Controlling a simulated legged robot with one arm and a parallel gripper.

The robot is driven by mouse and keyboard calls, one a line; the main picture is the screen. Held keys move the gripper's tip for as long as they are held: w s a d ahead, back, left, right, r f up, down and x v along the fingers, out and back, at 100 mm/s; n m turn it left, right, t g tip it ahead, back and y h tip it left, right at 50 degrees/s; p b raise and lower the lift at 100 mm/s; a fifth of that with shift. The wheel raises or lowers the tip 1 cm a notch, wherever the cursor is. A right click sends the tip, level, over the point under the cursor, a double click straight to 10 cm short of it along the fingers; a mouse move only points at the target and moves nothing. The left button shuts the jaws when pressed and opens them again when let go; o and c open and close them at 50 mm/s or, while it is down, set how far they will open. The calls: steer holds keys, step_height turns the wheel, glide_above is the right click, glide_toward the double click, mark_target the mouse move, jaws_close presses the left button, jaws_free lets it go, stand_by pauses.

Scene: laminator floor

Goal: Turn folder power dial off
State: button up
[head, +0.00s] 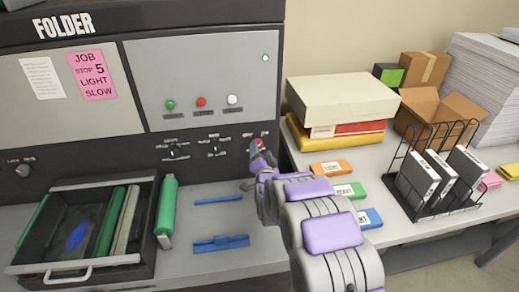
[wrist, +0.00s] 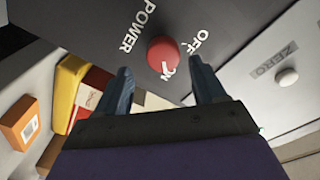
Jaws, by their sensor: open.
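The folder's power dial (wrist: 163,54) is a round red knob on the dark panel, with POWER, OFF and ON lettered around it in the wrist view. A white mark shows at the knob's edge beside ON; its exact pointing is hard to tell. My gripper (wrist: 160,70) is open, one dark finger to each side of the dial in the picture, with the tips apart from it. In the head view my gripper (head: 256,150) is at the right end of the folder's lower panel and partly hides the dial.
The folder (head: 205,75) carries other dials and green, red and white buttons. An open dark drawer (head: 90,263) and blue tools lie on the left counter. At right, a table holds boxes, a black wire rack (head: 440,205) and several small coloured boxes near my arm.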

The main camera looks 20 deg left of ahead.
steer(key=x, duration=0.3)
steer(key=shift+s+a, duration=0.15)
steer(key=shift+a, duration=0.1)
steer(key=shift+d, duration=0.1)
steer(key=shift+c, duration=0.8)
steer(key=shift+a+f, duration=0.1)
steer(key=shift+a, duration=0.2)
steer(key=c, duration=0.9)
